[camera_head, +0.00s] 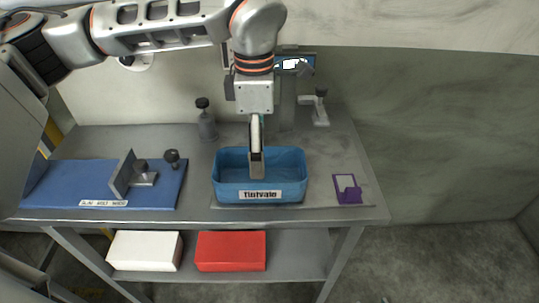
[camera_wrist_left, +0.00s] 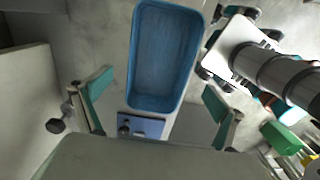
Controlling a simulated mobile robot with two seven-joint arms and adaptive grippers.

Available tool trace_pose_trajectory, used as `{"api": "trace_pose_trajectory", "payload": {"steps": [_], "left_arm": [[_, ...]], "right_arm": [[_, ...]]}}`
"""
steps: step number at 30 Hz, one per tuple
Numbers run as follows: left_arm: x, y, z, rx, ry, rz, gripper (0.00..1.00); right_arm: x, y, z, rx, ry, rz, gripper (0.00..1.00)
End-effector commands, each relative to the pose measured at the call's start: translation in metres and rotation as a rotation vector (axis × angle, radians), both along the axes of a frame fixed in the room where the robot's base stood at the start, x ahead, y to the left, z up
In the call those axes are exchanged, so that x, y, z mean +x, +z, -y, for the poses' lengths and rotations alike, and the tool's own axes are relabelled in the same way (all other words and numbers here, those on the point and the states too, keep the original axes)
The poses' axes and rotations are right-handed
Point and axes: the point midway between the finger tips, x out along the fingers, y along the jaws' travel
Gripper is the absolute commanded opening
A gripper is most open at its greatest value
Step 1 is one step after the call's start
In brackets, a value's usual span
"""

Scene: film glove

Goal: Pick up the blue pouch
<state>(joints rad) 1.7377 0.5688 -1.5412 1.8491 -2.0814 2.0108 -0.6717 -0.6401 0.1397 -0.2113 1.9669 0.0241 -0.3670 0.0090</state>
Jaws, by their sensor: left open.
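I cannot make out a blue pouch in either view. A blue open bin (camera_head: 228,191) labelled "Tintvale" stands at the middle of the bench. In the left wrist view the bin (camera_wrist_left: 165,55) looks empty. My left gripper (camera_head: 257,176) points down over the bin in the head view, its fingertips overlapping the bin's inside. In the left wrist view the left gripper (camera_wrist_left: 158,100) has its teal-padded fingers wide apart, with nothing between them. My right gripper is not in view.
A blue mat (camera_head: 60,180) with a grey bracket (camera_head: 122,174) and dark knobs lies left. A purple holder (camera_head: 349,194) is at right. A white box (camera_head: 145,251) and red box (camera_head: 231,251) sit on the lower shelf.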

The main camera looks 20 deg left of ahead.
Motion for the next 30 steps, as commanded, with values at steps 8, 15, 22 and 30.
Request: {"api": "trace_pose_trajectory", "payload": {"steps": [8,15,22,30], "left_arm": [[0.0,-0.016,-0.001,0.004,0.002,0.0,0.96],[-0.001,-0.041,0.001,0.003,0.001,-0.002,0.96],[0.0,-0.072,0.002,0.003,0.001,-0.001,0.96],[0.0,-0.078,0.002,0.003,0.001,0.002,0.96]], "right_arm": [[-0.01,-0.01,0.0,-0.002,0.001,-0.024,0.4],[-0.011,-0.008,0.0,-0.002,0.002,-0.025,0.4],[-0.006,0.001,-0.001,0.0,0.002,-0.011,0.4],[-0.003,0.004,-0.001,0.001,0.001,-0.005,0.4]]}}
